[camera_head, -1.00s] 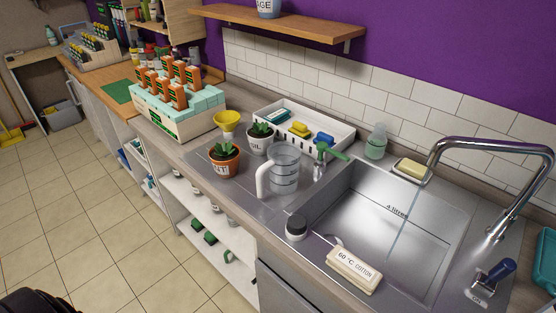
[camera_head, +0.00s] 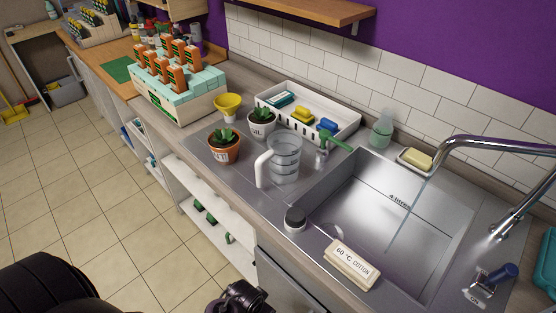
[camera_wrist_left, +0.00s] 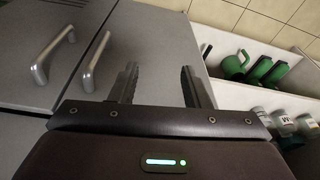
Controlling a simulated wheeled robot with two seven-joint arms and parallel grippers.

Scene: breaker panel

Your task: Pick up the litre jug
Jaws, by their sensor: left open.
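The litre jug (camera_head: 285,160) is clear with dark level marks and a white handle. It stands upright on the steel drainer left of the sink, its handle toward the left front. My left gripper (camera_head: 240,300) is low at the bottom edge of the head view, below the counter and well apart from the jug. In the left wrist view its two fingers (camera_wrist_left: 160,85) are spread with nothing between them, facing grey cupboard doors. The jug is not in the wrist view. My right gripper is not in view.
Close around the jug are potted plants (camera_head: 224,148), a green sprayer (camera_head: 326,146) and a dark-capped container (camera_head: 294,219). Behind is a white tray (camera_head: 345,130). The sink (camera_head: 385,230) lies right, with the tap (camera_head: 490,147) running. Cupboard handles (camera_wrist_left: 97,62) stick out before my left gripper.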

